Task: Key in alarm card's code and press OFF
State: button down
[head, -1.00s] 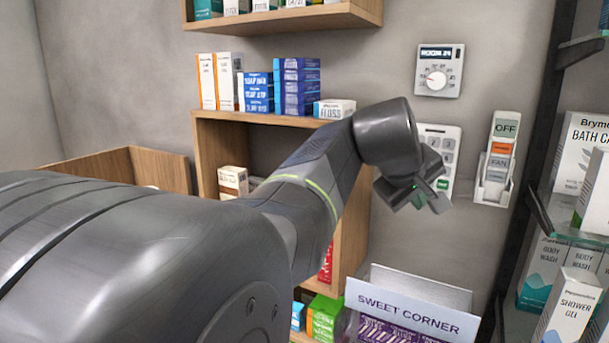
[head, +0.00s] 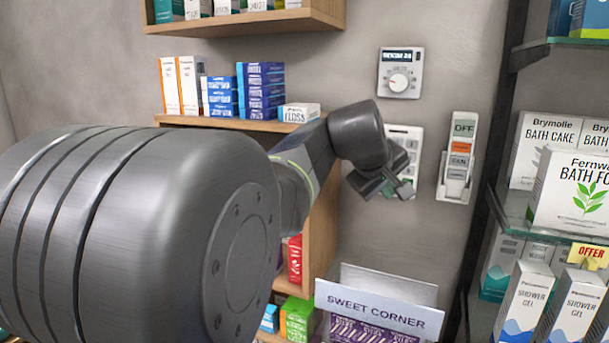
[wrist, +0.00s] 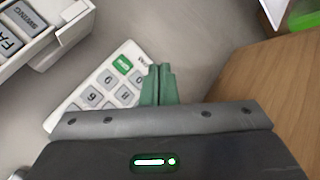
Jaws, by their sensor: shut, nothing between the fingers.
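A white keypad (head: 405,136) with grey keys is on the wall, its lower part hidden behind my gripper in the head view. The wrist view shows the keypad (wrist: 75,97) tilted, with number keys and a green key (wrist: 123,63) at one end. My gripper (head: 404,190) is shut and empty in front of the keypad's lower part. In the wrist view its green fingertips (wrist: 158,70) lie together over the keypad's edge, just right of the green key. I cannot tell whether they touch it. No alarm card is recognisable.
A dial thermostat (head: 400,72) is above. Glass shelves of boxes stand at right. A SWEET CORNER stand (head: 378,305) is below, and a wooden shelf (head: 225,123) at left.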

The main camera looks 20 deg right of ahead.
jog(key=shift+w+d+p, duration=0.45)
jog(key=shift+w+d, duration=0.6)
jog(key=shift+w, duration=0.25)
jog(key=shift+w+d, duration=0.1)
dwell(1.1)
jog(key=shift+w+d, duration=0.2)
jog(key=shift+w+d+p, duration=0.2)
jog(key=shift+w+p, duration=0.05)
jog(key=shift+p, duration=0.1)
dwell(0.6)
jog(key=shift+s+a, duration=0.5)
jog(key=shift+s, duration=0.1)
dwell(0.3)
jog(key=shift+s+a+b, duration=0.9)
jog(key=shift+s+a, duration=0.75)
jog(key=shift+s, duration=0.25)
dwell(1.2)
